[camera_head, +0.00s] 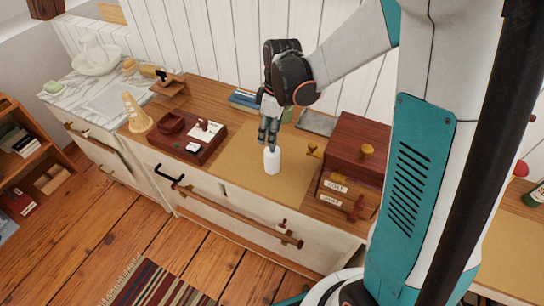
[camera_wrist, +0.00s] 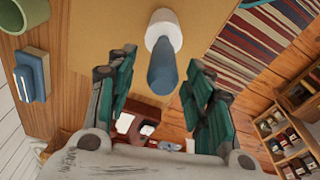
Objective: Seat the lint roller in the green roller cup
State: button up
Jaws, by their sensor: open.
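The lint roller (camera_head: 272,161) stands upright on the tan mat, its white roll at the bottom. In the wrist view its blue handle (camera_wrist: 163,68) points toward the camera, above the white roll (camera_wrist: 164,30). My gripper (camera_head: 269,137) is open over the roller from above. In the wrist view its fingers (camera_wrist: 158,62) lie on either side of the handle, with visible gaps. The green roller cup (camera_wrist: 26,10) is partly cut off at the upper left there. In the head view the cup (camera_head: 287,115) shows partly behind my gripper.
A dark red wooden cabinet (camera_head: 350,157) with small drawers stands right of the roller. A red-brown box (camera_head: 190,137) stands left. A blue object (camera_head: 245,98) lies behind. The mat's front (camera_head: 240,172) is clear near the dresser edge.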

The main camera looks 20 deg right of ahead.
aim_at(272, 150)
notch_tip(272, 150, down, 5)
jog(key=shift+s+f+b, duration=0.1)
jog(key=shift+f+b, duration=0.05)
jog(key=shift+b, duration=0.95)
grip_shut()
